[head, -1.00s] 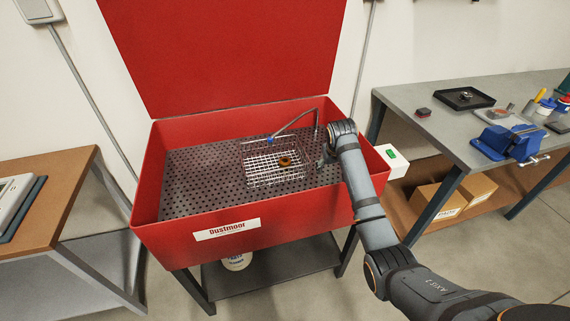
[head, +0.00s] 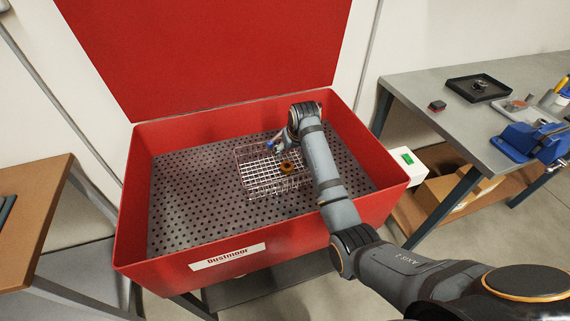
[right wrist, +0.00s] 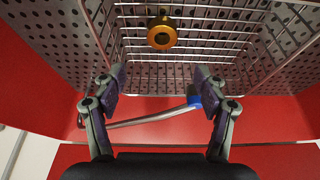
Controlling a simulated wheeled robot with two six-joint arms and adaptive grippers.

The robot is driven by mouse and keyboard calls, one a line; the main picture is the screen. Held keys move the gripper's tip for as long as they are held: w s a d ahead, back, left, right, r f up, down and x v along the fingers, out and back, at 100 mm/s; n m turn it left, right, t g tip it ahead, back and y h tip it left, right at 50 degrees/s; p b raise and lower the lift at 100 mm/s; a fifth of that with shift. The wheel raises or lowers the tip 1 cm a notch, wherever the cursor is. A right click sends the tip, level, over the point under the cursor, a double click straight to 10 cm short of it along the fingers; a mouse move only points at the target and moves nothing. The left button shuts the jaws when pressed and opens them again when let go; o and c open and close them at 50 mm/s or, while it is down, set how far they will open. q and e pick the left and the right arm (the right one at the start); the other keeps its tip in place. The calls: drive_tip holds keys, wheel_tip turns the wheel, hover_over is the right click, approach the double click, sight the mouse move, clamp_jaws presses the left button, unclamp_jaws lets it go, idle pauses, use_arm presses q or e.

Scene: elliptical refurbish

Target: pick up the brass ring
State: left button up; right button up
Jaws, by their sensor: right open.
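The brass ring (head: 287,168) lies in the wire basket (head: 262,193), toward the basket's right side. In the right wrist view the ring (right wrist: 161,33) shows as a gold ring with a dark hole, near the top middle. The basket's wire wall and floor (right wrist: 200,43) show around it. My right gripper (right wrist: 158,80) is open and empty, its two fingers apart, and the ring shows beyond them, not between them. In the head view my right gripper (head: 279,142) is over the back part of the basket, partly hidden by its wrist. My left gripper is not in view.
The basket stands on the perforated floor (head: 190,200) of a red wash tub (head: 130,240) with a raised lid (head: 210,50). A blue-tipped spout (right wrist: 194,96) is close to my right fingers. A workbench (head: 430,105) with a blue vise (head: 525,140) stands right.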

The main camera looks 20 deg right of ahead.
sight(287, 165)
drive_tip(key=x, duration=0.3)
drive_tip(key=shift+f, duration=0.45)
drive_tip(key=shift+w+f, duration=0.15)
drive_tip(key=shift+f, duration=0.6)
drive_tip(key=x, duration=0.3)
drive_tip(key=shift+a+f, duration=0.15)
drive_tip(key=shift+f, duration=0.5)
drive_tip(key=shift+c, duration=0.8)
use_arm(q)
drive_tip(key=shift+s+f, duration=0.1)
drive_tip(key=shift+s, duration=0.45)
use_arm(e)
drive_tip(key=shift+r, duration=0.1)
drive_tip(key=c, duration=1.3)
